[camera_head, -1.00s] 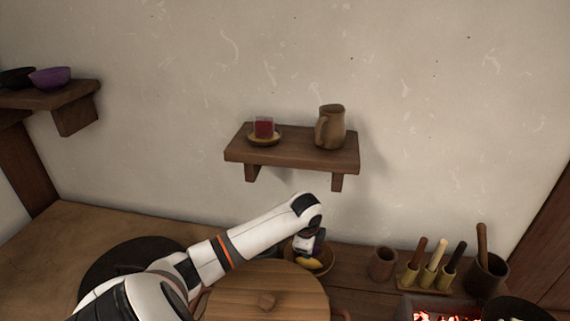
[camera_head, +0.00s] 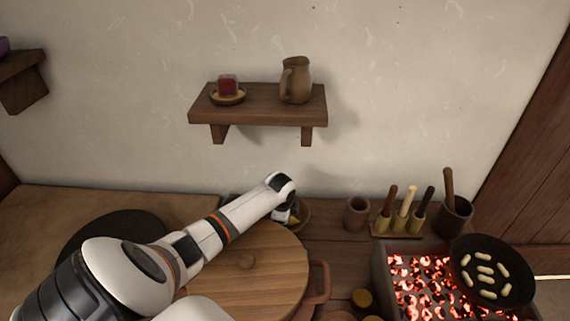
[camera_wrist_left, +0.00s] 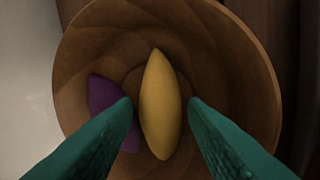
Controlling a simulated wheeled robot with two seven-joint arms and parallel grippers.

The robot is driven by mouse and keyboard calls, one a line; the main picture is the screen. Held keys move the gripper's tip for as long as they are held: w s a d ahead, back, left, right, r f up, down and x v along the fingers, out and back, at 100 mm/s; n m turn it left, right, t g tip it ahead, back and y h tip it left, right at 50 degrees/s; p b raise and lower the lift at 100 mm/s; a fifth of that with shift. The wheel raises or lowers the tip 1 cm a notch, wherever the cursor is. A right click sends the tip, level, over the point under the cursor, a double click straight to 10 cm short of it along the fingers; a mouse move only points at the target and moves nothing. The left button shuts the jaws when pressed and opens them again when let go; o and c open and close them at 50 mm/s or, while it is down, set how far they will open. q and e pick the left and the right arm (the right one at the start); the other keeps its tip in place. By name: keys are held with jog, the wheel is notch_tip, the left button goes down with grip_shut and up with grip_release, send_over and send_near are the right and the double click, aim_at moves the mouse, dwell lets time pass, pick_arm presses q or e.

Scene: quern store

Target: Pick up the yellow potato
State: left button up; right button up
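The yellow potato (camera_wrist_left: 160,104) is a spindle shape lying in a round brown wooden bowl (camera_wrist_left: 230,60), pointing up and down in the left wrist view. A purple vegetable (camera_wrist_left: 104,98) lies to its left in the bowl, partly covered by a finger. My left gripper (camera_wrist_left: 159,108) is open over the bowl, with one green finger on each side of the potato and gaps between. In the head view the bowl (camera_head: 304,214) is mostly hidden behind my left gripper. My right gripper is not in view.
A large wooden lid (camera_head: 250,262) lies in front of the bowl. A brown cup (camera_head: 356,213) and a tool rack (camera_head: 397,222) stand to the right. Glowing coals (camera_head: 425,285) and a black pan (camera_head: 490,270) are farther right. A wall shelf (camera_head: 258,116) hangs above.

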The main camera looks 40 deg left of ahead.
pick_arm(q)
jog(key=shift+w+f, duration=0.1)
jog(key=shift+f, duration=0.2)
jog(key=shift+c, duration=0.6)
jog(key=c, duration=0.5)
